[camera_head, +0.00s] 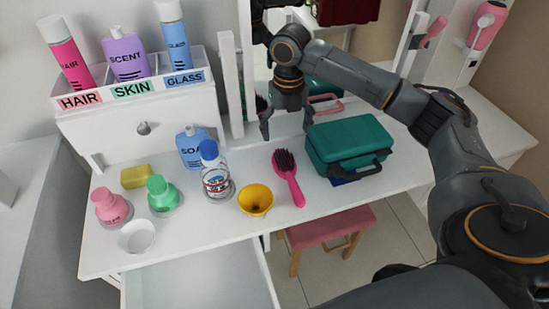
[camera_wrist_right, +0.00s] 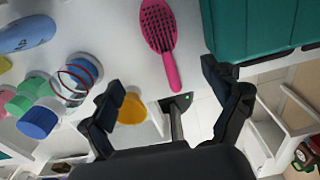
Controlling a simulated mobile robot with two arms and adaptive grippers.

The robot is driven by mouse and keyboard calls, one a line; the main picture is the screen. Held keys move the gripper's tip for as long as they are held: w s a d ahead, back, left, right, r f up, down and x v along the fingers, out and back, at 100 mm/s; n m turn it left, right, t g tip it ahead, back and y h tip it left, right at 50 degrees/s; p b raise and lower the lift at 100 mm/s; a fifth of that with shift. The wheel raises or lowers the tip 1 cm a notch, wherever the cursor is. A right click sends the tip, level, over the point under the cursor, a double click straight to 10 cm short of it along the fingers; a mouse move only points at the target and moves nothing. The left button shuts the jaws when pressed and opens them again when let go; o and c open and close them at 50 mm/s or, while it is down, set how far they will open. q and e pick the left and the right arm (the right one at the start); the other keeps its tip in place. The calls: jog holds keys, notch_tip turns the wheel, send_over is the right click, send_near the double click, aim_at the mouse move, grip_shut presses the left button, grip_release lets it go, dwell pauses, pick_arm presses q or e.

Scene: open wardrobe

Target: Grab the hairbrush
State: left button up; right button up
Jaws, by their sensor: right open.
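The pink hairbrush (camera_head: 288,178) with dark bristles lies bristles up on the white table, its handle toward the front edge. It also shows in the right wrist view (camera_wrist_right: 160,42), ahead of and between the fingers. My right gripper (camera_head: 287,124) is open and empty, above the table and behind the brush head in the head view, apart from it. In the right wrist view its two dark fingers (camera_wrist_right: 168,100) are spread wide. My left gripper does not show.
A teal case (camera_head: 345,140) stands close right of the brush. A yellow funnel-like cup (camera_head: 256,200) and a blue-capped bottle (camera_head: 215,178) stand left of it. A mirror stands behind. A pink stool (camera_head: 330,228) is below the front edge.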

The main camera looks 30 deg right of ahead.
send_over(287, 165)
notch_tip(287, 165, down, 8)
jog(key=shift+w+a+r, duration=0.1)
jog(key=shift+w, duration=0.05)
jog(key=f, duration=0.3)
jog(key=shift+s+f, duration=0.2)
jog(key=shift+f, duration=0.05)
jog(key=shift+w+f, duration=0.1)
jog(key=shift+f, duration=1)
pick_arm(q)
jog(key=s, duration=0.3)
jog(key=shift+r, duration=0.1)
pick_arm(e)
jog(key=c, duration=1.3)
